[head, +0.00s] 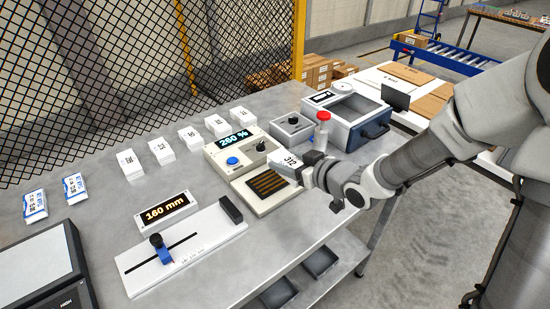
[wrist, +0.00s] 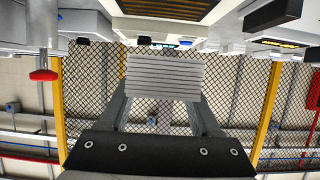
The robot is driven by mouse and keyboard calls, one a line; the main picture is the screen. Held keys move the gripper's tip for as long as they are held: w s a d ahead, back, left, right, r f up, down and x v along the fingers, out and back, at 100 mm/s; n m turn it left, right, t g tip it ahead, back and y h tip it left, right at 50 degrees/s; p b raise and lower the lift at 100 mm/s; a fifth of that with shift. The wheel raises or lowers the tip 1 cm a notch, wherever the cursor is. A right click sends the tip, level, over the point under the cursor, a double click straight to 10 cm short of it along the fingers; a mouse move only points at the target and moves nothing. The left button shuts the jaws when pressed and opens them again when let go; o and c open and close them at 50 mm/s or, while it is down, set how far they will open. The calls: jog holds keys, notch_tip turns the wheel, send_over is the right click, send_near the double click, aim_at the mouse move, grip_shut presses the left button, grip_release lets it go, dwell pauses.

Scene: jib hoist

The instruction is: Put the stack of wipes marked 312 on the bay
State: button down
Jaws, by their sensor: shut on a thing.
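The stack of wipes marked 312 (head: 289,160) is a small white block with a black number on its top. My gripper (head: 304,172) is shut on it and holds it at the right side of the bay. In the wrist view the stack's layered white side (wrist: 165,76) sits between my two fingers (wrist: 163,103). The bay looks to be the dark pad with tan stripes (head: 268,183) in a cream frame, in front of the unit reading 260 %. The pad's visible part is bare. I cannot tell the gap between stack and pad.
Several other white stacks (head: 162,151) stand in a row to the left. A slide gauge reading 160 mm (head: 165,212) is at front left. Bare table lies between.

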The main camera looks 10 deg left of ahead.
jog(key=v, duration=0.2)
jog(key=r+p+v, duration=0.1)
jog(key=v, duration=0.2)
jog(key=shift+w+a, duration=0.1)
jog(key=shift+a, duration=0.05)
jog(key=shift+d, duration=0.35)
jog(key=w+d+m+t+h, duration=0.2)
jog(key=d+m+h, duration=0.1)
jog(key=d, duration=0.5)
jog(key=w+d+m+t+h, duration=0.2)
jog(key=w+d+m+h, duration=0.1)
jog(key=d, duration=0.5)
jog(key=s+a+n+g+y, duration=0.1)
jog(key=s+a+n+y, duration=0.1)
jog(key=a, duration=0.3)
jog(key=s+a+n+g+y, duration=0.1)
jog(key=s+a+n+y, duration=0.1)
jog(key=a, duration=0.3)
jog(key=s+a+n+g+y, duration=0.1)
jog(key=a+n+y, duration=0.1)
jog(key=a, duration=0.4)
jog(key=shift+s+r+g, duration=0.1)
jog(key=shift+s+g, duration=0.3)
jog(key=b, duration=0.3)
send_over(272, 178)
notch_tip(272, 178, down, 7)
jog(key=shift+f, duration=0.1)
jog(key=shift+w+f+b, duration=0.1)
jog(key=shift+f+b, duration=0.25)
jog(key=shift+f, duration=1.35)
